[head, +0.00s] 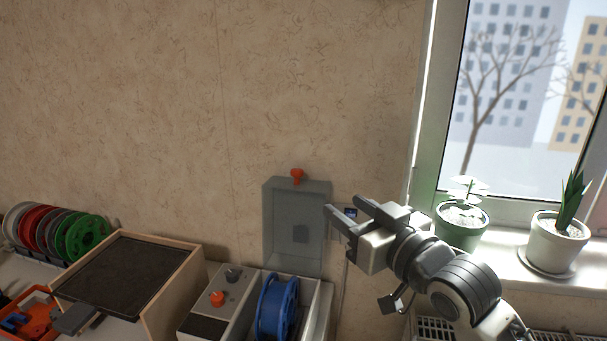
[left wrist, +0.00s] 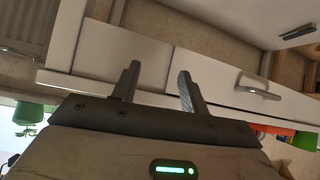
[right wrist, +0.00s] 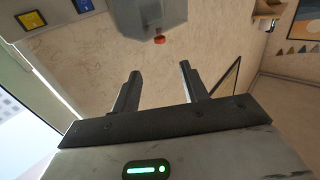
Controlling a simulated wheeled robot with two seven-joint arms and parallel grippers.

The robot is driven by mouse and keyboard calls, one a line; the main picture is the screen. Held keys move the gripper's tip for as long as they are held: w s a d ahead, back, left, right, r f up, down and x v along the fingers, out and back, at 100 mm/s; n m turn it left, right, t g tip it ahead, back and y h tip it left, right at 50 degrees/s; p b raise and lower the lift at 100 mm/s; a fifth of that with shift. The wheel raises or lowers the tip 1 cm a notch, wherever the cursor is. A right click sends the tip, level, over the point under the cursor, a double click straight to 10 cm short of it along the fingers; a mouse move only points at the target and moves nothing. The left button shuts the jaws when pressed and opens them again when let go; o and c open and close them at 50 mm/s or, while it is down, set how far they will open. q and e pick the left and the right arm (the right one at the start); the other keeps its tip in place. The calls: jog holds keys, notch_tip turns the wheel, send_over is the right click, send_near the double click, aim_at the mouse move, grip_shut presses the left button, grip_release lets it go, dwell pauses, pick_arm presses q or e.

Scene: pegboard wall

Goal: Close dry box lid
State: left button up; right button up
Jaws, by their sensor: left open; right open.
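The dry box (head: 318,311) stands at the lower middle of the head view, with a blue spool (head: 277,308) inside. Its see-through grey lid (head: 297,228) stands upright, open, against the wall side, with an orange knob (head: 297,176) at its top edge. My right gripper (head: 340,220) is open and empty, just right of the lid; whether it touches the lid I cannot tell. In the right wrist view the lid (right wrist: 145,14) and orange knob (right wrist: 159,40) show beyond the open fingers (right wrist: 158,88). My left gripper (left wrist: 158,85) is open and empty in front of white drawers, outside the head view.
Left of the dry box are a control panel with an orange knob (head: 217,298), a wooden box with a dark top (head: 120,272), several spools (head: 83,235) and an orange tray (head: 30,312). Potted plants (head: 460,222) stand on the windowsill at right. The wall above the lid is clear.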

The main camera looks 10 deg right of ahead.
aim_at(300, 175)
jog(key=p+x, duration=0.1)
jog(key=x, duration=1.3)
jog(key=shift+w+a, duration=0.1)
jog(key=shift+w, duration=0.05)
grip_shut()
